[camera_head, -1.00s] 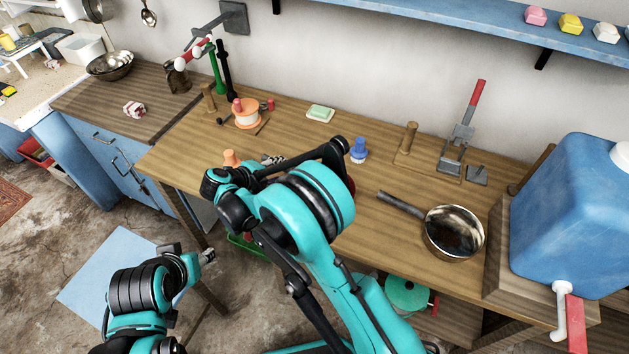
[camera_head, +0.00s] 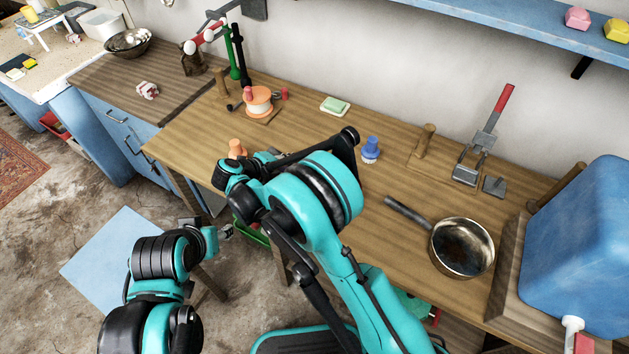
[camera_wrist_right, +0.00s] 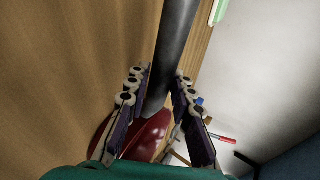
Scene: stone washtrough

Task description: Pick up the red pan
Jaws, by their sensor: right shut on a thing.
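The red pan (camera_wrist_right: 142,138) shows in the right wrist view as a glossy dark red body at the bottom, partly hidden by my gripper. Its dark grey handle (camera_wrist_right: 176,40) runs upward between the fingers. My right gripper (camera_wrist_right: 162,76) is shut on that handle. In the head view my right arm hides the red pan and most of this gripper. My left gripper (camera_head: 226,231) hangs low at the left, beyond the table's front edge and away from the pan. Its fingers are too small to read.
A dark metal pan (camera_head: 462,247) stands on the wooden table (camera_head: 320,135) at the right, near a big blue canister (camera_head: 580,250). A blue bottle (camera_head: 371,150), a soap dish (camera_head: 335,105) and an orange spool (camera_head: 258,101) stand behind my right arm.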

